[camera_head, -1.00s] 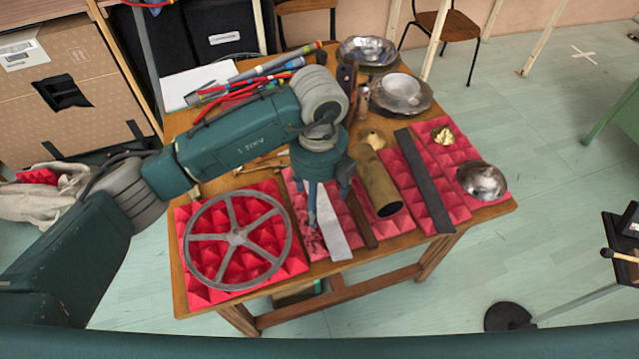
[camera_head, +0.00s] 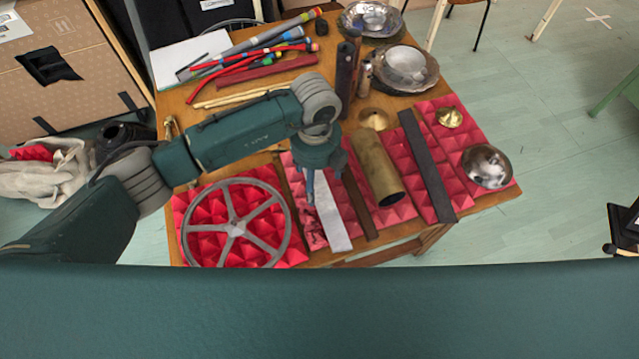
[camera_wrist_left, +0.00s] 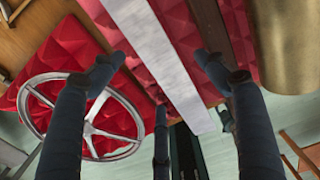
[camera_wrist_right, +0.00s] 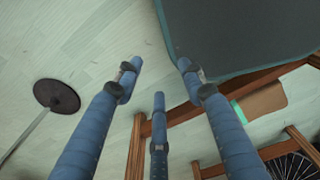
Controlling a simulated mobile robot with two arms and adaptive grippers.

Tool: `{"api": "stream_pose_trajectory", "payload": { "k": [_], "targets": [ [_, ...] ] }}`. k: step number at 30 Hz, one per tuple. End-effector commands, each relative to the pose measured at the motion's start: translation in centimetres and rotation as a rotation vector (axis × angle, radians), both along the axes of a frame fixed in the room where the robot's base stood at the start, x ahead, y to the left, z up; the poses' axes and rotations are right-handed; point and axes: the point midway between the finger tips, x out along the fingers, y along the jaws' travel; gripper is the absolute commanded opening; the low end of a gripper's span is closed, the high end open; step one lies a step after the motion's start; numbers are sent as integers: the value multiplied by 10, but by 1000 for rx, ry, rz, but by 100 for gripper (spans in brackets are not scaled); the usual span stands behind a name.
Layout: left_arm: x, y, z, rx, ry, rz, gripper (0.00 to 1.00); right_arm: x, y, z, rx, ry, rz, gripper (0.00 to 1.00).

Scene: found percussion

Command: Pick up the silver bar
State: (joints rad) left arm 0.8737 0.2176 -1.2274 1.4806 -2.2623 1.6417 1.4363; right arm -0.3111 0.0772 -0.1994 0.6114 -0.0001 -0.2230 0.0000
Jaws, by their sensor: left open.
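The silver bar (camera_head: 332,215) is a flat, pale grey strip lying on red pyramid foam, near the table's front edge. My left gripper (camera_head: 325,192) points down over the bar's far part in the head view. In the left wrist view the bar (camera_wrist_left: 160,55) runs diagonally between the spread fingers of the left gripper (camera_wrist_left: 160,60). The fingers are open, and I cannot tell whether they touch the bar. The bar's far end is hidden under the gripper in the head view. My right gripper (camera_wrist_right: 160,66) is open and empty above the floor, away from the bar.
A spoked wheel (camera_head: 234,229) lies left of the bar. A brown strip (camera_head: 359,205), a brass tube (camera_head: 377,170) and a dark bar (camera_head: 427,165) lie to its right. Metal bowls (camera_head: 405,65) and colored tubes (camera_head: 250,62) fill the table's back.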

Motion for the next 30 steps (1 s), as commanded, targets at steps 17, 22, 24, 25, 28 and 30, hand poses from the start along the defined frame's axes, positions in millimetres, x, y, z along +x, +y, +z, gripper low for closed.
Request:
{"api": "stream_pose_trajectory", "payload": {
  "k": [17,22,24,25,28,30],
  "targets": [
    [-1,2,-30,0,0,0,56,16,-2,13,0,-23,3,40],
    [-1,2,-29,-1,0,0,22,11,-2,13,-1,-16,3,40],
    [-1,2,-29,-1,0,0,8,11,-2,13,-1,-16,3,40],
    [-1,2,-29,-1,0,0,2,11,-2,13,-1,-16,3,40],
    [0,1,-28,-3,-2,0,1,11,-2,13,-2,-17,3,40],
    [0,1,-28,-2,-3,0,1,12,-2,13,-2,-17,3,40]
  ]
}}
